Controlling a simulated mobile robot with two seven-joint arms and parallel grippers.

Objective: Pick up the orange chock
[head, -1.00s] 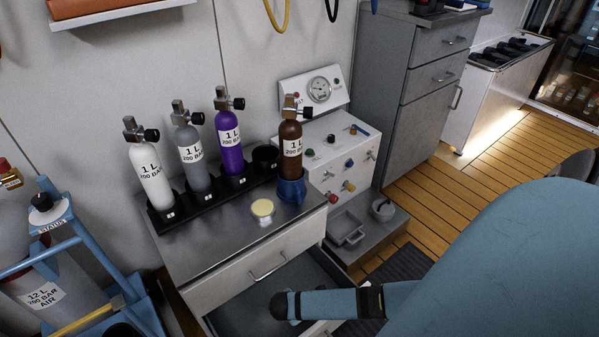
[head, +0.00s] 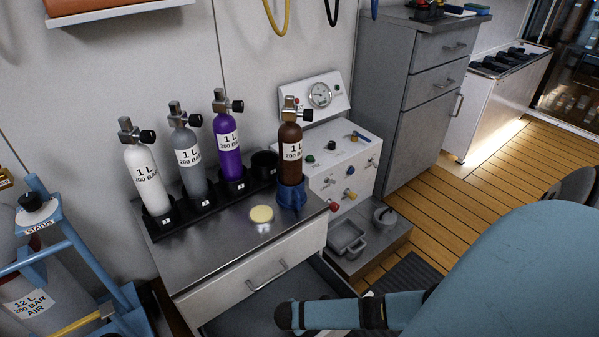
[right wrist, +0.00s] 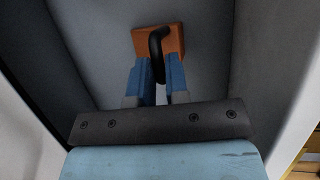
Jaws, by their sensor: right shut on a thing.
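The orange chock (right wrist: 174,41) shows in the right wrist view, a small orange block with a black curved handle (right wrist: 157,40). It is inside the grey-lined open drawer (right wrist: 205,75). My right gripper (right wrist: 157,70) has its two blue fingers shut on the chock's handle, one on each side of it. The orange body is just beyond the fingertips. I cannot tell whether the chock touches the drawer floor. In the head view my right arm reaches over the open drawer (head: 238,322); the chock and fingers are hidden there. My left gripper is not in view.
Pale drawer walls stand close around my right gripper.

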